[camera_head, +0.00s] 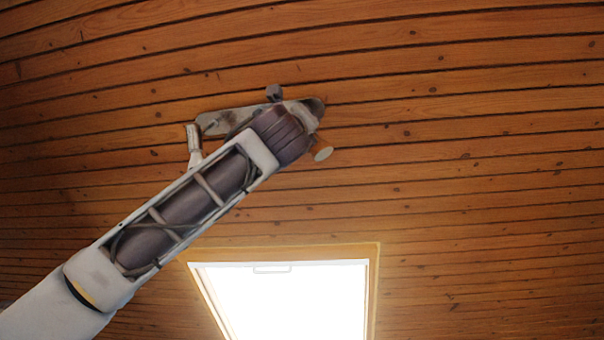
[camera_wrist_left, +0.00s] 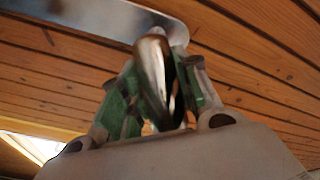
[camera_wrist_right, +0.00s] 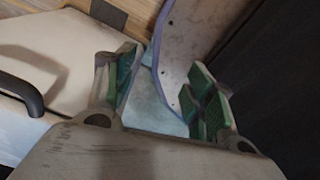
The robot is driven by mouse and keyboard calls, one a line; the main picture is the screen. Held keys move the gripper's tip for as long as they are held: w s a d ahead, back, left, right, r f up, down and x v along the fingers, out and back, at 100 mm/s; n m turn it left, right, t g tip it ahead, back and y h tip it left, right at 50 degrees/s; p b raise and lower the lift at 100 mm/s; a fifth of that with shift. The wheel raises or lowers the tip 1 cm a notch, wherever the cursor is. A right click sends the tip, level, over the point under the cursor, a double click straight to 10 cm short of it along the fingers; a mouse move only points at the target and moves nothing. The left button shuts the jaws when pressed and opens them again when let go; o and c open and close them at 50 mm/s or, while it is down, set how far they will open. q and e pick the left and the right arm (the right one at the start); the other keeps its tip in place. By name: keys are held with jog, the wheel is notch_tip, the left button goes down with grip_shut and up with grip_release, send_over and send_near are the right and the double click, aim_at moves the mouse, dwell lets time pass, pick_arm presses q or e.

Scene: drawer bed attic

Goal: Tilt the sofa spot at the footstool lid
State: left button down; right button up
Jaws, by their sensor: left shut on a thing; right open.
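The spot (camera_wrist_left: 152,65) is a shiny, rounded metal lamp head in the left wrist view. My left gripper (camera_wrist_left: 160,90) is shut on it, with its green pads on either side. The grey mounting bar (camera_wrist_left: 90,14) is fixed to the wooden ceiling just beyond. In the head view my left arm reaches up to the bar (camera_head: 225,122), and my wrist hides most of the fingers and the held spot. A second pale spot (camera_head: 194,140) hangs at the bar's left end. My right gripper (camera_wrist_right: 162,90) is open in the right wrist view. I cannot identify the footstool lid with certainty.
A bright skylight (camera_head: 285,298) lies below the fixture in the head view. The plank ceiling (camera_head: 480,150) is clear to the right. A curved, pale panel (camera_wrist_right: 195,40) extends between my right fingers. A pale board with a dark handle (camera_wrist_right: 22,92) lies left, a dark surface right.

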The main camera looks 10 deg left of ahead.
pick_arm(q)
jog(key=c, duration=1)
grip_release()
jog(key=shift+c, duration=0.2)
jog(key=shift+s+f, duration=0.15)
jog(key=v, duration=1.1)
jog(key=shift+f, duration=0.3)
jog(key=shift+s, duration=0.15)
